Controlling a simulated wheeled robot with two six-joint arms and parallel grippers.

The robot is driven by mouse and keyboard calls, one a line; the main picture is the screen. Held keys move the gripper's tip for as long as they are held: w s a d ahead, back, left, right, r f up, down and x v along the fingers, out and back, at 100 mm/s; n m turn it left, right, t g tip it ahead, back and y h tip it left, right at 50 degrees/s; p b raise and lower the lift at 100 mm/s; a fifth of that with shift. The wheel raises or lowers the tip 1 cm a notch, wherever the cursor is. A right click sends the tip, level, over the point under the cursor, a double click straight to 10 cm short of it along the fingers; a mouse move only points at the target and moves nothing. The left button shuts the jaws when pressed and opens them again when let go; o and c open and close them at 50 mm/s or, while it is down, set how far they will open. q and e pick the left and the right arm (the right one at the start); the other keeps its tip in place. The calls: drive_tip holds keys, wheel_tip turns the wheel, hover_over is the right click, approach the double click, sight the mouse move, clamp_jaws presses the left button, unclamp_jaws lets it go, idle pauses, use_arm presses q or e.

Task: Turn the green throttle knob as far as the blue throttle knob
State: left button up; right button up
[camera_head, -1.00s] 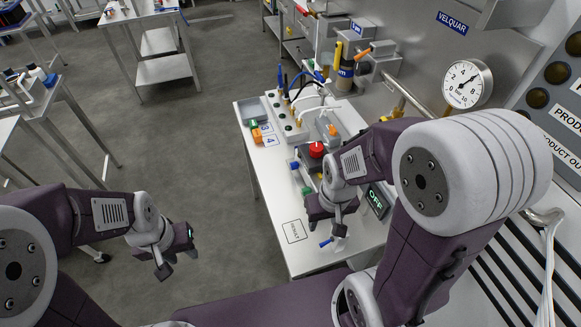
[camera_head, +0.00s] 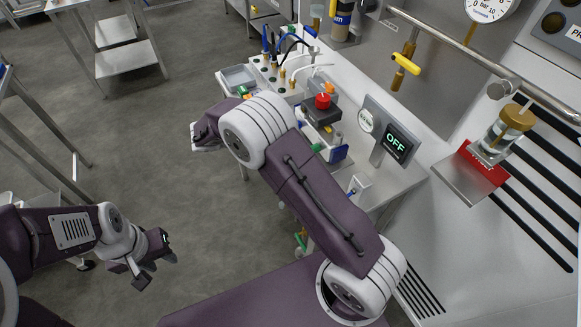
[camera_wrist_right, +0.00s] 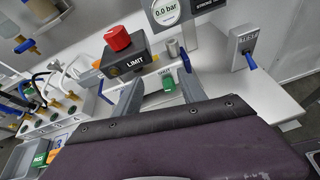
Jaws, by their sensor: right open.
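A green knob (camera_head: 317,148) sits on the near side of the small block with the red-topped LIMIT box (camera_head: 322,115). In the right wrist view the green knob (camera_wrist_right: 168,83) appears between the finger ends of my right gripper (camera_wrist_right: 158,90), which is open; I cannot tell whether they touch it. A small blue part (camera_wrist_right: 185,62) shows just beyond it; I cannot tell whether it is the blue throttle knob, nor how far either knob is turned. In the head view my right arm hides the right fingers. My left gripper (camera_head: 153,268) hangs open and empty over the floor.
An "OFF" display (camera_head: 396,142) stands right of the block. A small white box with a blue lever (camera_head: 352,192) is nearer. Cables and fittings fill the panel behind. A glass jar with a brass lid (camera_head: 507,125) is at right.

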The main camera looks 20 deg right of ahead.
drive_tip(key=n+b, duration=0.1)
drive_tip(key=n, duration=0.1)
approach(311, 149)
drive_tip(key=shift+s+a+f+t, duration=0.1)
drive_tip(key=shift+s+f+t, duration=0.1)
drive_tip(key=shift+f+t, duration=0.1)
drive_tip(key=shift+s+d+r+m, duration=0.15)
drive_tip(key=shift+d+m, duration=0.15)
drive_tip(key=shift+d, duration=0.2)
drive_tip(key=x, duration=0.8)
drive_tip(key=shift+d+p, duration=0.2)
drive_tip(key=shift+p, duration=0.15)
clamp_jaws()
